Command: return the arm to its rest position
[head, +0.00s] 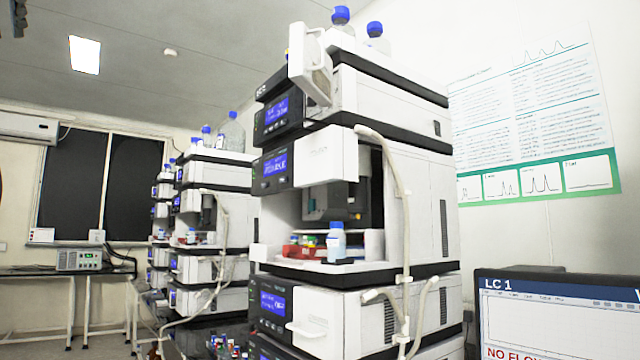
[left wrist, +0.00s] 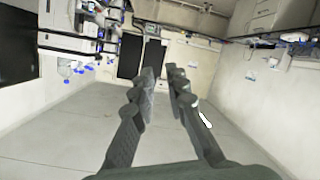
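My left gripper (left wrist: 162,78) shows in the left wrist view with its two dark fingers apart. A clear gap lies between the fingertips, and pale floor and wall show through it. It holds nothing and touches nothing that I can see. In the head view no gripper can be made out for sure; a small dark shape sits at the top left corner. My right gripper is in neither view.
A tall instrument stack (head: 350,200) stands close in the head view, with an open compartment holding a blue-capped bottle (head: 336,242). More stacks stand behind it. A monitor (head: 560,315) is at lower right. The wrist view shows open floor (left wrist: 70,135).

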